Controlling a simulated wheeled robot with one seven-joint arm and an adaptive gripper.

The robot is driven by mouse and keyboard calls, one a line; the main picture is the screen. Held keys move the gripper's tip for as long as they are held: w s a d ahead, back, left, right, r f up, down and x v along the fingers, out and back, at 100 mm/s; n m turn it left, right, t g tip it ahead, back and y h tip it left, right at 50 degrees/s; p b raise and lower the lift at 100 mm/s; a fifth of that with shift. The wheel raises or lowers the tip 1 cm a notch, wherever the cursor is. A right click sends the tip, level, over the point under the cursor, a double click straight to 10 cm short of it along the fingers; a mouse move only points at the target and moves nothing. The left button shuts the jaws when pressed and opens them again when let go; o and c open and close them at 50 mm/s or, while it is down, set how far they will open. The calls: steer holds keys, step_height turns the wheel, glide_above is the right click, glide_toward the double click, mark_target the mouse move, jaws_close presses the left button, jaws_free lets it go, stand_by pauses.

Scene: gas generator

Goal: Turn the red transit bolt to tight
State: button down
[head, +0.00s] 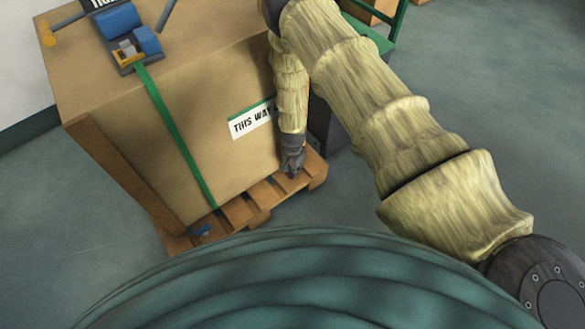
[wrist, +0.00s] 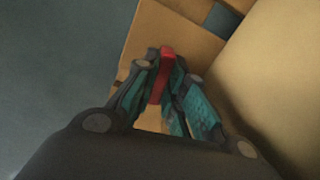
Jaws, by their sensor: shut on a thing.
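The red transit bolt (wrist: 161,74) shows in the wrist view as an upright red bar between the fingers of my gripper (wrist: 165,85). The gripper is shut on it, with one finger on each side. In the head view my gripper (head: 292,163) points down beside the box, over the right corner of the wooden pallet (head: 318,169). The bolt cannot be made out in the head view, where the gripper covers that spot. How far the bolt is turned does not show.
A large cardboard box (head: 183,150) with a green strap (head: 180,142) stands on the pallet, close beside my gripper. A blue ratchet (head: 122,28) sits on its top. A green frame (head: 393,22) stands behind my arm. The grey floor at the right is clear.

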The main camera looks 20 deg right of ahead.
steer(key=shift+m, duration=1)
steer(key=c, duration=1.5)
jaws_free()
steer(key=shift+r, duration=6)
